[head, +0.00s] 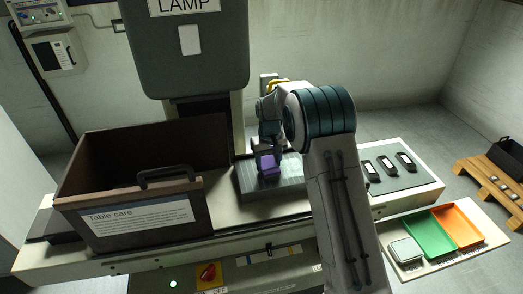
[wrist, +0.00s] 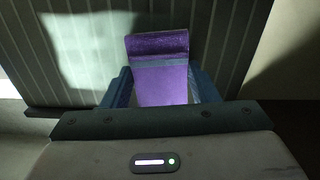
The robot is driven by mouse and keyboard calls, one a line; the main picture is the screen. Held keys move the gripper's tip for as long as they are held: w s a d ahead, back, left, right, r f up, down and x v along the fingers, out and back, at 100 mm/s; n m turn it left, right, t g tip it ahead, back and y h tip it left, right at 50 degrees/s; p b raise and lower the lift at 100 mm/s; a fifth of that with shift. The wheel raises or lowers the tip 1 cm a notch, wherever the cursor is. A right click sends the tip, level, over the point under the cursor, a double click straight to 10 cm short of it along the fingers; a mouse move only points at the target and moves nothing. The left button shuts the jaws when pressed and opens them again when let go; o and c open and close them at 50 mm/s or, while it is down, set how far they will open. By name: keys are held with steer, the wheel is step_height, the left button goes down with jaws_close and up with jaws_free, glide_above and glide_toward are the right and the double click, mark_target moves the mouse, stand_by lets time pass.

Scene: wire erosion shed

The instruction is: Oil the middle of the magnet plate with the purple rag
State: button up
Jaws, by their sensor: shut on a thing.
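The purple rag (head: 267,164) is a small folded block in my gripper, low over the middle of the magnet plate (head: 295,188). The magnet plate is a dark grey slab on the machine table. In the wrist view the purple rag (wrist: 162,82) sits between the two blue fingers of my gripper (wrist: 160,88), which is shut on it. The ribbed plate surface (wrist: 75,75) lies behind it, with a pale, shiny patch at left. I cannot tell whether the rag touches the plate. My arm hides the plate's right end in the head view.
A brown box labelled "Table care" (head: 70,188) stands left of the plate. A grey lamp column (head: 185,60) rises behind. Several dark handled pieces (head: 388,165) lie on the table at right. Beyond are a green tray (head: 428,238), an orange tray (head: 457,225) and a pallet (head: 490,180).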

steer(key=shift+s+a, duration=0.2)
steer(key=shift+a, duration=0.45)
steer(key=shift+s+a, duration=0.15)
steer(key=shift+a, duration=0.45)
steer(key=shift+d+r+p, duration=0.1)
steer(key=shift+r+p, duration=1.95)
steer(key=shift+r, duration=2.05)
